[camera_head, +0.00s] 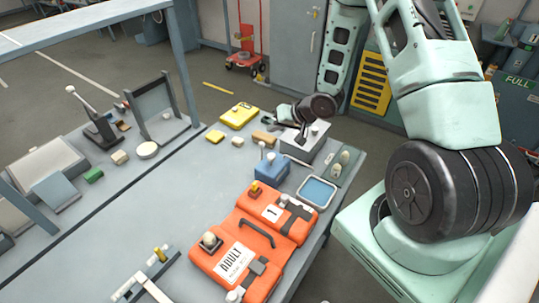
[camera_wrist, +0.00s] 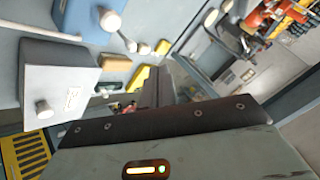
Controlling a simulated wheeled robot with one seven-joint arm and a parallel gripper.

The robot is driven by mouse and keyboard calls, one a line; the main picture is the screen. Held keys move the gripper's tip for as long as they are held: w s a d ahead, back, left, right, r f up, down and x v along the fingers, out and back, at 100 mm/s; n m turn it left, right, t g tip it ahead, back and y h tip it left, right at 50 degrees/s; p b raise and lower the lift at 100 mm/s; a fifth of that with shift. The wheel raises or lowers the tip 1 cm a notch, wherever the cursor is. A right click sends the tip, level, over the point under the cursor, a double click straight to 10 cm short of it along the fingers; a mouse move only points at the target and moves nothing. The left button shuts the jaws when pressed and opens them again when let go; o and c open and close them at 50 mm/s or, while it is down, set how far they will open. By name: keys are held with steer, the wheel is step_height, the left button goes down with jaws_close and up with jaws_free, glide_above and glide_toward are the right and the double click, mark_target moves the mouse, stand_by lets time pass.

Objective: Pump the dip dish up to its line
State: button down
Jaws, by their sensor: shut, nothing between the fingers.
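The dip dish (camera_head: 329,204) looks like a shallow pale-rimmed tray with a flat blue inside, at the bench's right edge. Its line cannot be made out. Behind it stands a grey box (camera_head: 298,153) with a pale knob on top; I cannot tell if this is the pump. It fills the left of the wrist view (camera_wrist: 60,85), with a knob on its face. A blue box (camera_head: 271,172) with a pale knob stands left of the dish.
Yellow cases (camera_head: 239,115) and small blocks lie left of my gripper. Two pale rounded pieces (camera_head: 340,163) sit on a strip by the right edge.

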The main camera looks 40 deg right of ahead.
steer(key=shift+f, duration=0.15)
steer(key=b, duration=0.7)
glide_above(270, 155)
steer(key=s, duration=0.1)
steer(key=f, duration=0.6)
steer(key=shift+s+d+f, duration=0.2)
steer(key=shift+d+f, duration=0.15)
steer(key=shift+f, duration=0.9)
steer(key=shift+f+b, duration=0.1)
steer(key=shift+b, duration=0.2)
steer(key=shift+f, duration=0.3)
steer(key=shift+s+f+b, duration=0.1)
steer(key=shift+f+b, duration=0.75)
steer(key=shift+f, duration=0.2)
stand_by(0.9)
steer(key=shift+r, duration=0.1)
steer(key=shift+r+p, duration=1.3)
steer(key=shift+r, duration=0.15)
